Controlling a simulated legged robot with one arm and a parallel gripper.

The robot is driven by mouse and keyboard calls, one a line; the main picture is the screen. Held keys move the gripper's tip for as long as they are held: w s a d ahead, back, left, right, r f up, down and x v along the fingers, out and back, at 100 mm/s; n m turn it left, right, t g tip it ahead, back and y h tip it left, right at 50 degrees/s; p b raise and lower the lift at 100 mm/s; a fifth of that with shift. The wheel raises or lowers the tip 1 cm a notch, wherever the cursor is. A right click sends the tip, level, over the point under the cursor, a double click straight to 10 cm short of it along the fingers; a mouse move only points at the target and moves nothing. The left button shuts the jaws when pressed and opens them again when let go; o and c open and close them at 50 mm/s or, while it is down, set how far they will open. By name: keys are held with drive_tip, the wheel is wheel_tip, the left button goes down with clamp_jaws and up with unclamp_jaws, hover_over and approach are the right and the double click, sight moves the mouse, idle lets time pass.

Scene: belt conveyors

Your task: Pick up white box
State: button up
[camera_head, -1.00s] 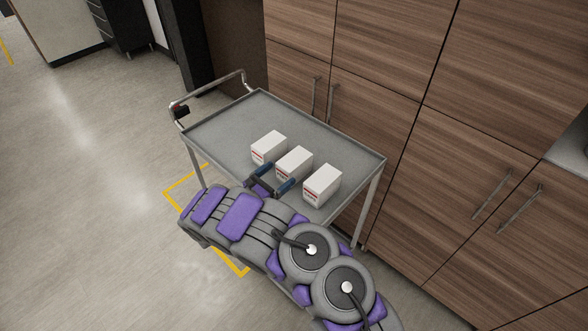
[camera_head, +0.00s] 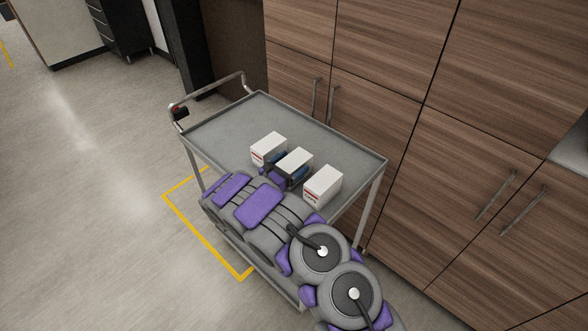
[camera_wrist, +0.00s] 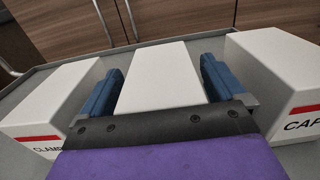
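Three white boxes stand in a row on the grey cart top. The middle white box (camera_head: 295,161) is between the two blue fingers of my gripper (camera_head: 287,167). In the wrist view the middle box (camera_wrist: 160,76) has a finger on each side, and slim gaps show between it and the fingers, so my gripper (camera_wrist: 158,88) looks open around it. The box's near lower part is hidden by the gripper's palm. The left white box (camera_head: 268,147) and right white box (camera_head: 323,186) stand beside the fingers; in the wrist view they show labels at left (camera_wrist: 50,105) and right (camera_wrist: 275,75).
The grey cart (camera_head: 225,125) has a raised rim and a push handle (camera_head: 210,92) at the left. Wooden cabinets (camera_head: 375,75) with metal handles stand close behind it. The cart top is bare to the left of the boxes. Yellow tape (camera_head: 200,232) marks the floor.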

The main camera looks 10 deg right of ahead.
drive_tip(key=c, duration=1.1)
drive_tip(key=shift+r, duration=0.1)
drive_tip(key=shift+c, duration=0.2)
